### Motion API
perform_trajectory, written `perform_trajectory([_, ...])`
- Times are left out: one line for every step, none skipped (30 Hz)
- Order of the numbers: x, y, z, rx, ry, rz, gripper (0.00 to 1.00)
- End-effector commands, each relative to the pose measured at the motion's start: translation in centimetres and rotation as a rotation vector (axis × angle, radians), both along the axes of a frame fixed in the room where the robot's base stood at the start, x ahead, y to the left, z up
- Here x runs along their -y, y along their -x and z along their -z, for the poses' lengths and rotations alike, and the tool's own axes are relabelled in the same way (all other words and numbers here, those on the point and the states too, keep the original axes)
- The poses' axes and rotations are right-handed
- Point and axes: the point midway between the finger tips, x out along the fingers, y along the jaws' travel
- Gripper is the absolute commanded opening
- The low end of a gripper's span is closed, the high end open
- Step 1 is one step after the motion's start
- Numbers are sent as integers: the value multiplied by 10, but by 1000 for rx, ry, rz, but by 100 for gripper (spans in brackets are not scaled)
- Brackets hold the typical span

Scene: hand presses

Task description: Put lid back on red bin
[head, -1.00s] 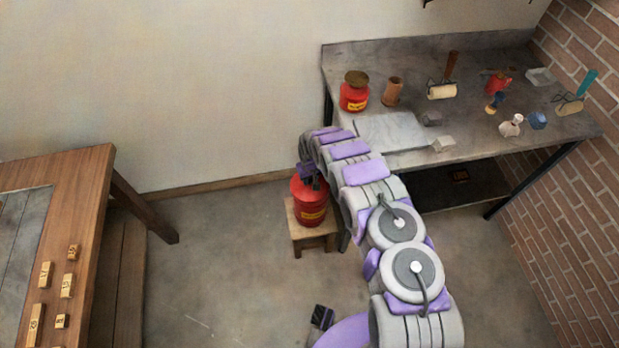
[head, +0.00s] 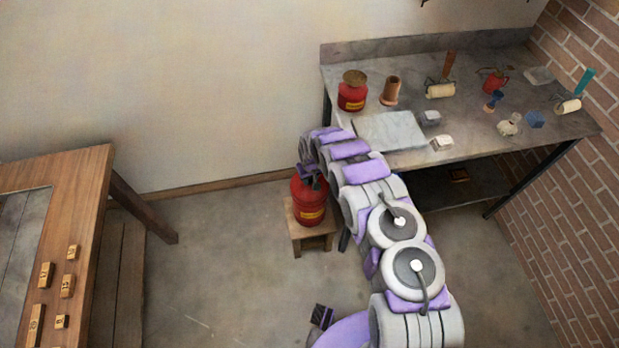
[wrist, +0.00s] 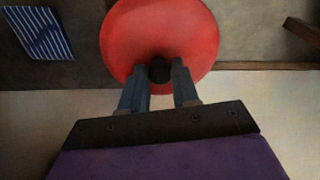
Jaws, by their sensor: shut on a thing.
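My gripper (head: 309,183) is directly over the top of the bin, partly hidden by my arm. In the wrist view my gripper (wrist: 160,82) has its two fingers closed around a dark knob (wrist: 159,70) at the centre of a round red lid (wrist: 160,30). The lid fills the space beyond the fingertips and hides what is behind it. Whether the lid touches the bin's rim cannot be told.
A metal workbench (head: 470,145) at the back right carries a smaller red can (head: 352,97), rollers and other tools. A wooden table (head: 85,200) with small lettered blocks stands at left.

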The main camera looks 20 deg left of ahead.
Motion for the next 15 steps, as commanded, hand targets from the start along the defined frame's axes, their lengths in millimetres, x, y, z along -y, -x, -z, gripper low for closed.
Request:
perform_trajectory([1,0,0,0,0,1,0])
perform_trajectory([1,0,0,0,0,1,0])
perform_trajectory([1,0,0,0,0,1,0])
perform_trajectory([1,0,0,0,0,0,0])
perform_trajectory([1,0,0,0,0,0,0])
perform_trajectory([1,0,0,1,-1,0,0])
perform_trajectory([1,0,0,0,0,0,0])
perform_trajectory([1,0,0,0,0,0,0])
perform_trajectory([1,0,0,1,-1,0,0])
perform_trajectory([1,0,0,1,-1,0,0])
perform_trajectory([1,0,0,0,0,0,0])
perform_trajectory([0,0,0,0,0,0,34])
perform_trajectory([0,0,0,0,0,0,37])
perform_trajectory([0,0,0,0,0,0,40])
perform_trajectory([0,0,0,0,0,0,44])
